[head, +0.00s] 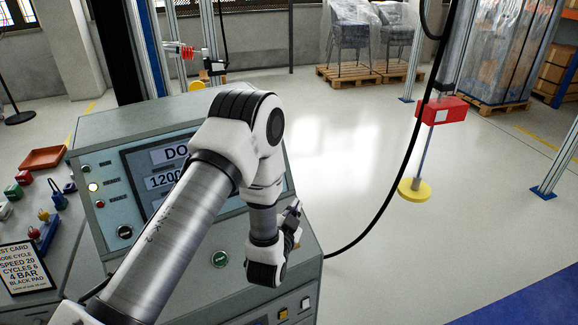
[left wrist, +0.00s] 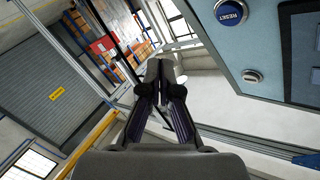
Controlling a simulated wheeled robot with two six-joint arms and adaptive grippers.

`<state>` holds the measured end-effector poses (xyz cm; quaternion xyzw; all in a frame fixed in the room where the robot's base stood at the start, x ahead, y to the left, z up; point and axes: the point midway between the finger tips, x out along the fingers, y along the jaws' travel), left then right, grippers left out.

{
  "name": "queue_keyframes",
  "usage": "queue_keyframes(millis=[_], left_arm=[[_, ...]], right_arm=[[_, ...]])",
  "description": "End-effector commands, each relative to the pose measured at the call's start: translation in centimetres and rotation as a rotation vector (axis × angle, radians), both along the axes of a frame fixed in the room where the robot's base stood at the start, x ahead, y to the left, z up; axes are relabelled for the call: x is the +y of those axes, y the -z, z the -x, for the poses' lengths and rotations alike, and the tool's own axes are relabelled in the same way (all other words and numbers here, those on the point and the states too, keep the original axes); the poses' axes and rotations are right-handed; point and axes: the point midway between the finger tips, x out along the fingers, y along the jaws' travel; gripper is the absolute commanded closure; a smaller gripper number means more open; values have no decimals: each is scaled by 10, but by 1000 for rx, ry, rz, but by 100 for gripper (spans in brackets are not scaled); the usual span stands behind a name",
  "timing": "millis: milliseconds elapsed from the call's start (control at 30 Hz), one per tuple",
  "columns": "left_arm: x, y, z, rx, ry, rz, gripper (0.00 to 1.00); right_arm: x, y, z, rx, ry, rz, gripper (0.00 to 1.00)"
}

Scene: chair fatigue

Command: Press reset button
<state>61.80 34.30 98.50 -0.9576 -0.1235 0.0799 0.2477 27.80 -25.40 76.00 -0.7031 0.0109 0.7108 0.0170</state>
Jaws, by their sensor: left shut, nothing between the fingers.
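The blue reset button (left wrist: 229,13), labelled RESET, sits on the console's grey-blue face at the upper right of the left wrist view. It does not show in the head view, where my arm covers part of the console. My left gripper (head: 295,210) is in front of the console's right side in the head view. Its fingers (left wrist: 160,70) are shut and empty in the left wrist view. They are apart from the button, which lies to their upper right. My right gripper is not in view.
A table with a red tray (head: 43,158) and a card (head: 28,268) stands left. A black cable runs right of the console.

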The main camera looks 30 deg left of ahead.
Motion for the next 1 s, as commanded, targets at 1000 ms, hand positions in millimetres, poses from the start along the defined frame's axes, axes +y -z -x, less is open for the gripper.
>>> queue_keyframes(millis=[1000], left_arm=[[60,-2,-34,-20,-6,4,100]], right_arm=[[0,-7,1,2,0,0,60]])
